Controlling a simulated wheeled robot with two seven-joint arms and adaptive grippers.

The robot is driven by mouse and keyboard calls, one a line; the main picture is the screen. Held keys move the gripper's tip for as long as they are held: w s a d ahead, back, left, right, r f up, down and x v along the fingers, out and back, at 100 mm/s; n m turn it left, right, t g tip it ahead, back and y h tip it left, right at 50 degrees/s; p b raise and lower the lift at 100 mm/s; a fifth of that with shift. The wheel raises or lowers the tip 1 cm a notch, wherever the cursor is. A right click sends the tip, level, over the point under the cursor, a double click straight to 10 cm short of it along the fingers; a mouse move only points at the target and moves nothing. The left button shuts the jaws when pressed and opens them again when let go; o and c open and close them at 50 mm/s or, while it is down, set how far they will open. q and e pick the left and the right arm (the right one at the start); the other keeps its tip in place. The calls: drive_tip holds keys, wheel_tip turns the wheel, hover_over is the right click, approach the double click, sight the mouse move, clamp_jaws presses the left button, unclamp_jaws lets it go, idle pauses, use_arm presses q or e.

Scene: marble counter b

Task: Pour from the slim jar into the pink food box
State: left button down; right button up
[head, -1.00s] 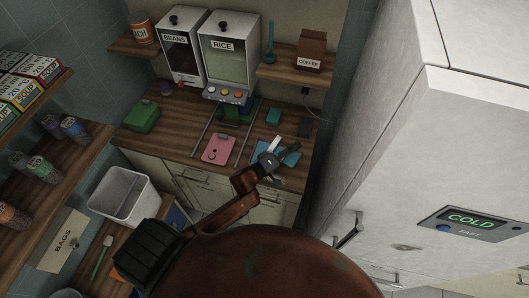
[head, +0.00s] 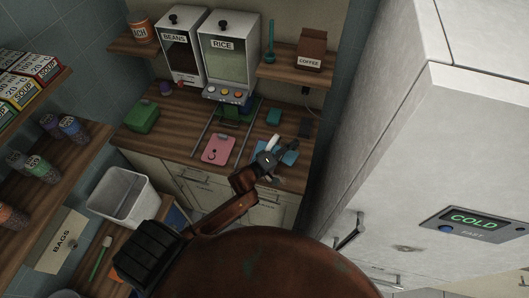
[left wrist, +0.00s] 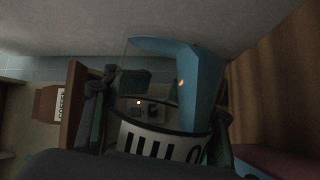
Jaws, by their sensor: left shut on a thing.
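The pink food box (head: 218,149) lies on the wooden counter near its front edge in the head view. My left gripper (head: 274,163) is to the right of the box, over the counter's front part. It is shut on the slim jar, whose pale end (head: 272,143) sticks out past the fingers. In the left wrist view the jar's white label with dark lettering (left wrist: 160,143) sits between the fingers. A blue shape (left wrist: 190,85) shows beside the jar's clear part; I cannot tell whether it is inside or behind. My right gripper is not in view.
Rice (head: 228,60) and beans (head: 182,50) dispensers stand at the back. A green box (head: 142,117) is at the left, a small teal box (head: 273,116) at the right. A blue item (head: 291,155) lies by my gripper. The white fridge (head: 430,150) bounds the right.

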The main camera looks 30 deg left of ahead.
use_arm(q)
drive_tip(key=shift+a+r+b, duration=0.25)
drive_tip(key=shift+b, duration=0.05)
drive_tip(key=shift+a+n+t, duration=0.3)
drive_tip(key=shift+n+t, duration=0.3)
drive_tip(key=shift+n, duration=0.5)
idle(0.5)
